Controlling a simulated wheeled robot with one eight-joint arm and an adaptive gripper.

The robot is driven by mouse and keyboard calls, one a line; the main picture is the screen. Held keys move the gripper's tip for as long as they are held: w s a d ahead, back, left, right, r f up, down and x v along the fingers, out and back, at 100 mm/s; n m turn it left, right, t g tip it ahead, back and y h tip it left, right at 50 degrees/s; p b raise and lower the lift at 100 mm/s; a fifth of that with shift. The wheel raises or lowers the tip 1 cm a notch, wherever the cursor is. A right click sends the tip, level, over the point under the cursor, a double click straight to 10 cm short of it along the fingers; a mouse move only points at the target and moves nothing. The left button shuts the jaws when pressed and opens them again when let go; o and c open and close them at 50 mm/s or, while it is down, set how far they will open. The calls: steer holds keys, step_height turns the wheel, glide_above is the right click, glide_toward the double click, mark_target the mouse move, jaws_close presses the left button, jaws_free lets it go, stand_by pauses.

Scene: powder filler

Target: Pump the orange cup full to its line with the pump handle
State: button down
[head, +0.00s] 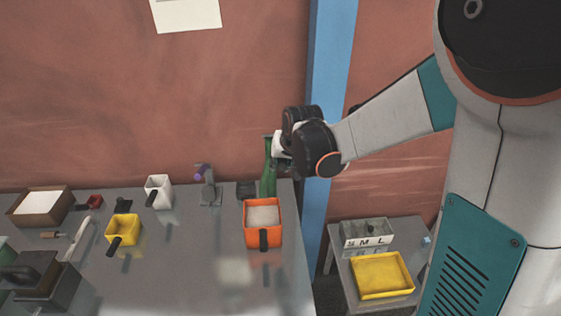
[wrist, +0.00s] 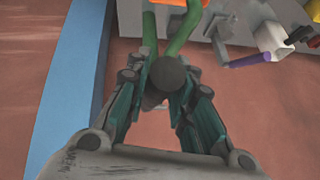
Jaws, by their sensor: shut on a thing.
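The orange cup (head: 278,238) stands upright on the grey table near its right end, with pale powder inside it. I cannot make out its line or the exact powder level. Behind it stands the green pump (head: 268,180), close to the table's back edge. My gripper (head: 282,150) is at the top of the pump, above and behind the cup. In the wrist view my fingers are shut around the dark round end of the pump handle (wrist: 168,74), with green pump parts beyond it. Only a sliver of the orange cup (wrist: 199,3) shows there.
A stand with a purple lever (head: 202,172), a white cup (head: 158,188) and a yellow cup (head: 122,232) are to the left. A blue post (head: 328,90) rises close beside my gripper. A side table at right holds a yellow tray (head: 381,276).

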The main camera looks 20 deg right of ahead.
step_height(320, 180, down, 8)
steer(key=t+b, duration=0.4)
steer(key=b, duration=0.6)
steer(key=shift+h, duration=0.3)
steer(key=c, duration=1.4)
jaws_free()
steer(key=shift+o, duration=0.2)
steer(key=shift+s+r, duration=0.1)
steer(key=shift+s, duration=0.05)
steer(key=v, duration=1.1)
steer(key=shift+s, duration=0.5)
steer(key=shift+c, duration=0.3)
